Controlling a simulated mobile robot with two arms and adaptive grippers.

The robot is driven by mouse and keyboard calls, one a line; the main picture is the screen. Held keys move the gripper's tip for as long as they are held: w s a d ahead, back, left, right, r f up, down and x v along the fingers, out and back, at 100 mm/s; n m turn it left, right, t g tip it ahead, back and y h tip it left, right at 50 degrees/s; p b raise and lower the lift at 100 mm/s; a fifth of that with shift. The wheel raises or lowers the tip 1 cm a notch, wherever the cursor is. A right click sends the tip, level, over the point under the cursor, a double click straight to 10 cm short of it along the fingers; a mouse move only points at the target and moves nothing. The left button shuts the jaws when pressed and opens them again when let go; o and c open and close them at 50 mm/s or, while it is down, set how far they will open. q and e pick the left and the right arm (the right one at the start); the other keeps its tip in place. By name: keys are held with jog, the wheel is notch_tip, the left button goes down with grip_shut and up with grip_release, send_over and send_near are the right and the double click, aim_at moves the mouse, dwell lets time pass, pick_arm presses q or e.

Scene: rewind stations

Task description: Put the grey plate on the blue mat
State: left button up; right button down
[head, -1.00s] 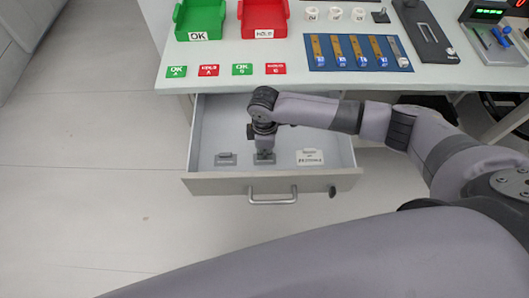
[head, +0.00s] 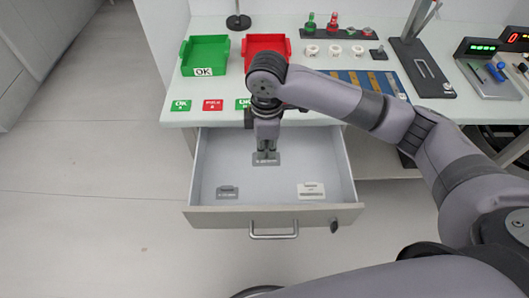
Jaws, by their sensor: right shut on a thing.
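My right gripper (head: 266,148) is shut on a small grey plate (head: 266,159) and holds it above the open drawer (head: 330,150), pointing down. Another grey plate (head: 227,192) lies at the drawer's left, and a whitish plate (head: 311,190) lies at its right. The blue mat (head: 364,77) is on the table, behind and to the right of the gripper. My right arm hides much of the mat. Yellowish strips lie on it. My left gripper is not in view.
A green bin (head: 206,52) and a red bin (head: 265,42) stand at the table's back left. Green and red cards (head: 213,105) lie along the front edge. White rings (head: 335,50) and a dark stand (head: 425,70) are near the mat.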

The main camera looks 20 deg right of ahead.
jog(key=shift+r, duration=0.6)
jog(key=shift+s+d+r+m, duration=0.2)
jog(key=shift+s+d+m, duration=0.05)
jog(key=shift+m, duration=0.35)
jog(key=s+d+r+m, duration=0.5)
jog(key=s+m, duration=0.3)
jog(key=m, duration=0.5)
jog(key=shift+s+m, duration=0.2)
jog(key=shift+m, duration=0.1)
jog(key=shift+d, duration=0.1)
